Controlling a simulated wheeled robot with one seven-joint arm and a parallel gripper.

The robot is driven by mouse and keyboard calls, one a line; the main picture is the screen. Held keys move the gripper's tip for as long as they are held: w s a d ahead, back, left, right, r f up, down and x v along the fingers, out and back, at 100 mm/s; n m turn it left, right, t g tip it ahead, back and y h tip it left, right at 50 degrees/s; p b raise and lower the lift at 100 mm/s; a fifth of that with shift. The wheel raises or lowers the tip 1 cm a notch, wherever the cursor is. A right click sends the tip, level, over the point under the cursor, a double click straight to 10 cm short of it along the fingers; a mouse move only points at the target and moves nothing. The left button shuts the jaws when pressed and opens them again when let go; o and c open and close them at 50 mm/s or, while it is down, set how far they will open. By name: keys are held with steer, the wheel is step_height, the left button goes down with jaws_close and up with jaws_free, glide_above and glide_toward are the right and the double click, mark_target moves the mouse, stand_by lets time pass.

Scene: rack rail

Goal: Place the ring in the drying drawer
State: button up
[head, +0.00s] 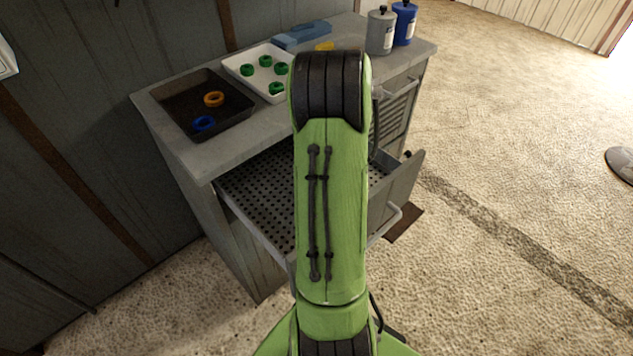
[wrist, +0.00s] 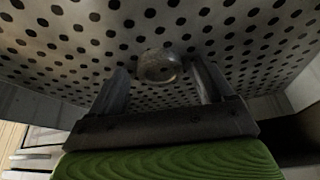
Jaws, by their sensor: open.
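The drawer (head: 255,192) with a perforated floor is pulled out of the grey cabinet. Its floor fills most of the wrist view (wrist: 90,45). A small, dull grey-brown ring-like piece (wrist: 158,67) shows against that floor, between the tips of my gripper (wrist: 160,72). The fingers stand apart on either side of it, with gaps visible. My gripper is open; I cannot tell exactly how high the piece is relative to the floor. In the head view my green arm hides my gripper, this piece and part of the drawer.
On the cabinet top, a black tray (head: 168,108) holds an orange ring (head: 214,99) and a blue ring (head: 203,123). A white tray (head: 234,64) holds several green rings. A blue case (head: 301,36), a yellow piece (head: 324,46) and grey (head: 381,32) and blue (head: 404,24) bottles stand behind.

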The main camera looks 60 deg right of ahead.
steer(key=p+v, duration=0.4)
steer(key=v, duration=0.8)
steer(key=w+a+r+n+y, duration=0.1)
steer(key=w+a+r, duration=0.1)
steer(key=a+r, duration=0.35)
steer(key=w+a+r+n, duration=0.2)
steer(key=w+a+r, duration=0.1)
steer(key=a, duration=0.6)
steer(key=s+a+r+n, duration=0.1)
steer(key=s+a+r, duration=0.1)
steer(key=s+a, duration=0.2)
steer(key=s+a+r+n+t+y, duration=0.1)
steer(key=s+a+r, duration=0.2)
steer(key=a, duration=0.8)
steer(key=s, duration=0.2)
steer(key=shift+s+n+t, duration=0.25)
steer(key=shift+n+t, duration=0.05)
